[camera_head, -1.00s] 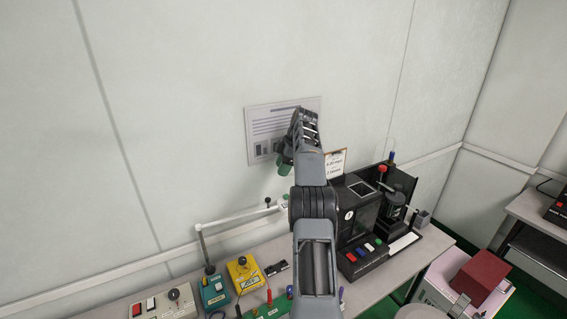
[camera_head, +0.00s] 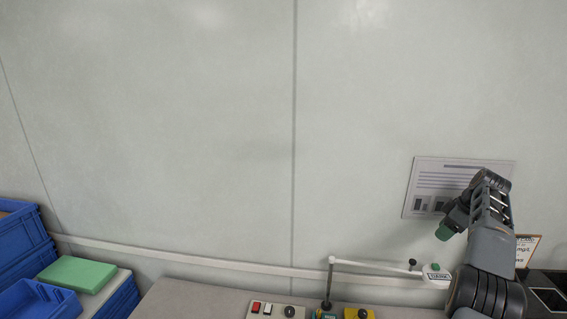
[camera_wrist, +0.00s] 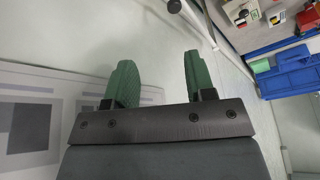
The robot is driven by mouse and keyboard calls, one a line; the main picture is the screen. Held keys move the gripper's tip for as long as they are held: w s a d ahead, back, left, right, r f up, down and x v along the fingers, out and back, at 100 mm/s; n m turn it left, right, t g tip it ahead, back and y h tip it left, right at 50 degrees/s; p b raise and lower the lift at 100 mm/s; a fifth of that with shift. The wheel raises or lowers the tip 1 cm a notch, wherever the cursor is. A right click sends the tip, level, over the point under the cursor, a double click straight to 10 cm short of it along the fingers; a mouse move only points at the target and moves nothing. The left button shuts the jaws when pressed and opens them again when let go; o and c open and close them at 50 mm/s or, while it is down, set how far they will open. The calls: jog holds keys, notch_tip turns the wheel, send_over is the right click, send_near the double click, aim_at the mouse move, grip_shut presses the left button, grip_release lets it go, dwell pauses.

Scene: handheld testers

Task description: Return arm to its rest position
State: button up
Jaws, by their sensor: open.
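My gripper (camera_wrist: 160,82) shows two green fingers spread apart with nothing between them in the wrist view. In the head view my gripper (camera_head: 444,232) is at the right, raised above the workbench (camera_head: 205,298) and in front of a wall poster (camera_head: 424,175). My arm comes up from the bottom right of that view and bends at the top, with the green fingertips pointing down and left. The far finger is largely hidden in the head view.
A white jointed lamp-like arm (camera_head: 375,265) stands on the bench left of my arm. A control box (camera_head: 275,311) and a yellow box (camera_head: 359,314) sit at the bench edge. Blue crates (camera_head: 22,245) and a green block (camera_head: 77,274) are at the left. The wall is close behind.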

notch_tip(320, 180, down, 5)
jog(key=m, duration=0.5)
jog(key=s+a+r+m+h, duration=0.1)
jog(key=s+a, duration=0.7)
jog(key=a, duration=0.3)
jog(key=s+a+r+m+t+h, duration=0.1)
jog(key=s+a, duration=0.8)
jog(key=a, duration=0.3)
jog(key=s+a+r+m+t+h, duration=0.1)
jog(key=s+a, duration=0.7)
jog(key=a, duration=0.3)
jog(key=shift+s+a+m, duration=0.15)
jog(key=shift+s+m, duration=0.15)
jog(key=shift+m, duration=0.1)
